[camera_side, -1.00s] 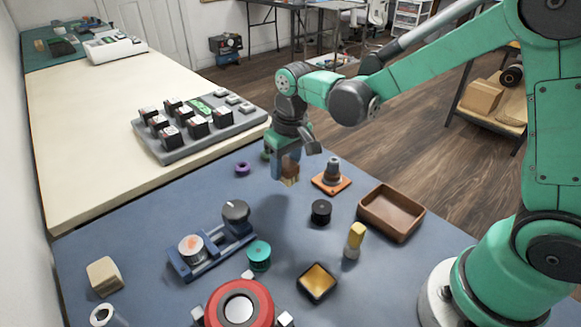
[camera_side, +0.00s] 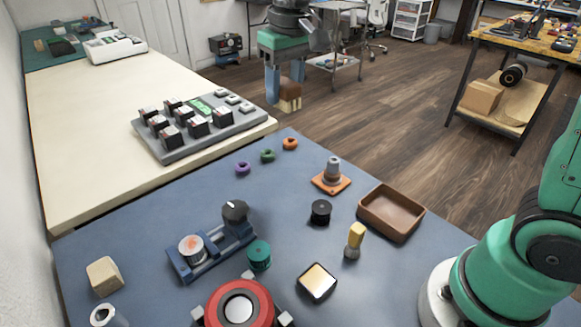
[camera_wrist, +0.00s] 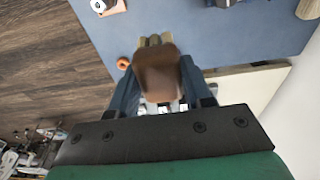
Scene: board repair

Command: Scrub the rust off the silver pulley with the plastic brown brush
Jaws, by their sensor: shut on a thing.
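The silver pulley (camera_side: 192,248) with an orange-red rust patch on its top face sits at the left end of a blue fixture (camera_side: 210,257) on the blue table. The brown brush (camera_side: 290,90) has a dark brown block and a lighter tan underside. My gripper (camera_side: 284,94) is shut on the brush and holds it high, beyond the table's far edge in the side view, well apart from the pulley. In the wrist view the brush (camera_wrist: 157,75) is between the fingers of my gripper (camera_wrist: 155,80). The pulley cannot be made out in the wrist view.
A dark knob (camera_side: 235,212) stands on the fixture's right end. A teal spool (camera_side: 259,255) and red round device (camera_side: 239,306) are close by. Purple (camera_side: 242,168), green (camera_side: 267,156) and orange (camera_side: 290,143) rings lie near the far edge. A brown tray (camera_side: 391,214) is at right.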

